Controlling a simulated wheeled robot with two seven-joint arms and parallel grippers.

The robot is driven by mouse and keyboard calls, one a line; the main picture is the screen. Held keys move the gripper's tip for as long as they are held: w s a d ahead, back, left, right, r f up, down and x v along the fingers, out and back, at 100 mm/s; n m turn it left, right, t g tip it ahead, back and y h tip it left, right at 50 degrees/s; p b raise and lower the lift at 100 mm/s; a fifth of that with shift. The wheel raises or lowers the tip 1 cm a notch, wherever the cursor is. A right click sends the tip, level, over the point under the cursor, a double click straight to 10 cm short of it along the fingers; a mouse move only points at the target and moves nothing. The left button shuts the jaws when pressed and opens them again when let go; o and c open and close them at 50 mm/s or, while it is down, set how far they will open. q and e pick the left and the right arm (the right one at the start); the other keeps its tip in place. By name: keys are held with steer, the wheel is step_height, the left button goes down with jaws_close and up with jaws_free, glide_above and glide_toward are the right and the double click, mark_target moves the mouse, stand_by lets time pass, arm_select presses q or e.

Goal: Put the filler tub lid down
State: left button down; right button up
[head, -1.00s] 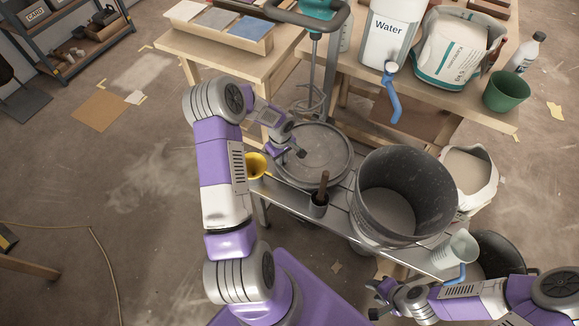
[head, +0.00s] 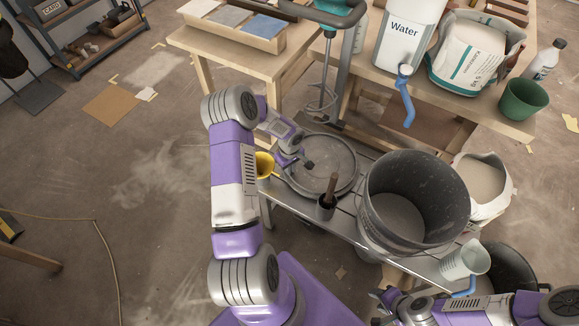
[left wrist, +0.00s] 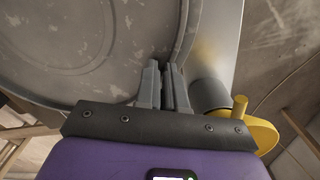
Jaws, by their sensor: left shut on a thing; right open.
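The filler tub lid (head: 330,178) is a large grey round disc with dusty marks. It is at the left end of the metal bench, and I cannot tell whether it rests on the surface. My left gripper (head: 306,165) reaches over it and is shut on its rim area. In the left wrist view the closed fingers (left wrist: 164,88) meet the raised edge of the lid (left wrist: 85,45); the exact contact is hidden. My right gripper (head: 382,300) is open and empty in front of the bench, at the bottom of the head view.
A dark bucket (head: 445,220) with grey contents stands right of the lid. A pale jug (head: 462,260) is at the right end. A mixer (head: 325,95) stands behind.

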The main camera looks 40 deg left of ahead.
arm_select(q)
steer(key=shift+f, duration=0.2)
steer(key=c, duration=1.2)
jaws_free()
steer(key=shift+r, duration=0.15)
step_height(320, 180, up, 13)
steer(key=p, duration=0.4)
steer(key=shift+s, duration=0.1)
